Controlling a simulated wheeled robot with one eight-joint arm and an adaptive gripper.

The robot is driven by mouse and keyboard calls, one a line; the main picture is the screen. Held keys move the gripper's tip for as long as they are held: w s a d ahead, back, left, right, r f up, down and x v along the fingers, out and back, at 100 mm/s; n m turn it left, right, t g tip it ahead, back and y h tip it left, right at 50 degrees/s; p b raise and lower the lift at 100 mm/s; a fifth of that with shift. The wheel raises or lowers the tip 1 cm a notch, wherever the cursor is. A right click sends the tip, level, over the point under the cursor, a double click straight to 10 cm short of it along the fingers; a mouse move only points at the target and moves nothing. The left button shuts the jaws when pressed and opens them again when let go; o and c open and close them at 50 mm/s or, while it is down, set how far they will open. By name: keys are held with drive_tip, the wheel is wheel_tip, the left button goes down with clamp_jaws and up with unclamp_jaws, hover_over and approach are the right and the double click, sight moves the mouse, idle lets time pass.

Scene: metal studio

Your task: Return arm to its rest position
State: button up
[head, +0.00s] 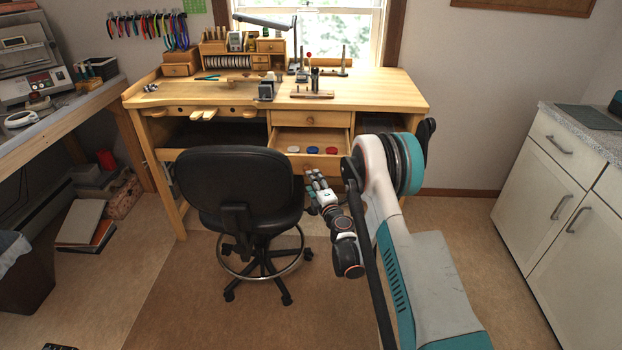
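My arm rises from the lower right of the head view to a white and teal elbow and folds down toward the bench's front. My gripper (311,174) is small at the arm's far end, just in front of and below the open drawer (305,139), to the right of the black chair. Its fingers point up and away from me. They are too small to show whether they are open or shut, and I see nothing clearly held.
The open drawer holds a white, a blue and a red round item. The wooden workbench (375,88) bears tools. A black wheeled chair (240,190) stands close on the left. White cabinets (545,200) stand at the right. Floor (465,225) between arm and cabinets is clear.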

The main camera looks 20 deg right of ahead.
drive_tip(key=shift+s, duration=0.35)
drive_tip(key=s+d+r+m+h, duration=0.15)
drive_tip(key=r+m, duration=0.25)
drive_tip(key=r, duration=0.5)
drive_tip(key=d+r+m+h, duration=0.3)
drive_tip(key=r, duration=0.7)
drive_tip(key=s+d+r+m+g+h, duration=0.1)
drive_tip(key=s+r+m+g+h, duration=0.15)
drive_tip(key=s+r+m, duration=0.55)
drive_tip(key=s+a+r+m+g+y, duration=0.1)
drive_tip(key=s+r+g, duration=0.1)
drive_tip(key=s, duration=0.7)
drive_tip(key=s+a+r+m+g+y, duration=0.1)
drive_tip(key=s+r+g, duration=0.1)
drive_tip(key=s, duration=0.7)
drive_tip(key=s+a+f+m+g+y, duration=0.1)
drive_tip(key=s+a+f+g, duration=0.1)
drive_tip(key=s, duration=0.8)
drive_tip(key=s+a+f+m+g+y, duration=0.1)
drive_tip(key=s+a+f, duration=0.4)
drive_tip(key=s, duration=0.6)
drive_tip(key=shift+s+a+g+y, duration=0.15)
drive_tip(key=shift+a+g+y, duration=0.4)
drive_tip(key=shift+g+y, duration=0.2)
